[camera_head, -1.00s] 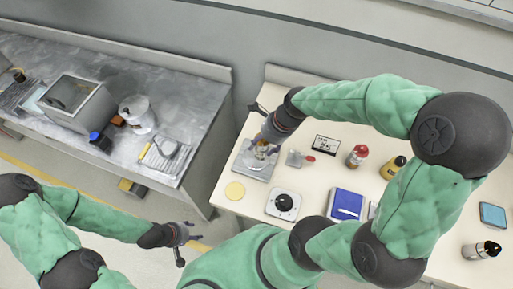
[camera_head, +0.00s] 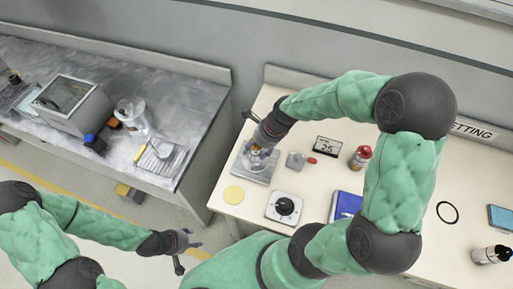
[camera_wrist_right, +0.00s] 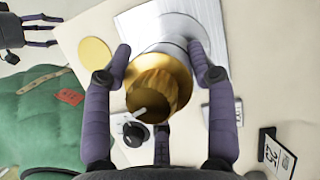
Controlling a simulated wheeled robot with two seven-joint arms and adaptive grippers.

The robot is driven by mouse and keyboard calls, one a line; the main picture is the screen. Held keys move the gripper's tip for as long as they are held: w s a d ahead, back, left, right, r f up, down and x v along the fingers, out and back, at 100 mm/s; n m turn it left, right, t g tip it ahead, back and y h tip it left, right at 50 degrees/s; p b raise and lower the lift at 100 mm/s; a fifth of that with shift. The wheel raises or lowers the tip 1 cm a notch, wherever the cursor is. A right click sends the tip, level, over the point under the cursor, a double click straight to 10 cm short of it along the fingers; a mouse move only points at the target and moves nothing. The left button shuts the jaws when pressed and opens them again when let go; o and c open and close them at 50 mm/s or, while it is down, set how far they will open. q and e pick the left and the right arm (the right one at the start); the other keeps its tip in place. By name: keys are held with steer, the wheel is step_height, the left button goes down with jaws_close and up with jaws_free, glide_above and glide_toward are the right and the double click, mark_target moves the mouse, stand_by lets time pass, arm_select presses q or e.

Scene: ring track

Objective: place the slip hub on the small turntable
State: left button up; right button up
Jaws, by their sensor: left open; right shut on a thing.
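The slip hub appears as a brass-coloured hollow cylinder (camera_wrist_right: 160,80) between the fingers of my right gripper (camera_wrist_right: 160,52). In the head view my right gripper (camera_head: 264,143) is shut on it at the grey metal plate (camera_head: 246,173). The small turntable appears as a silver round disc (camera_wrist_right: 176,28) on that plate, behind the hub in the right wrist view. The hub covers part of the disc, and I cannot tell whether they touch. My left gripper (camera_head: 183,246) is open and empty, away from the table at lower left.
A yellow disc (camera_head: 233,194) and a knob box (camera_head: 284,207) lie in front of the plate. A small grey block (camera_head: 296,160), a display (camera_head: 327,145) and a red-capped bottle (camera_head: 360,157) stand to the right. A black ring (camera_head: 447,212) lies further right.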

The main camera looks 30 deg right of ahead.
steer(key=o, duration=1.3)
steer(key=shift+f, duration=0.1)
steer(key=p+v, duration=0.4)
steer(key=v, duration=0.8)
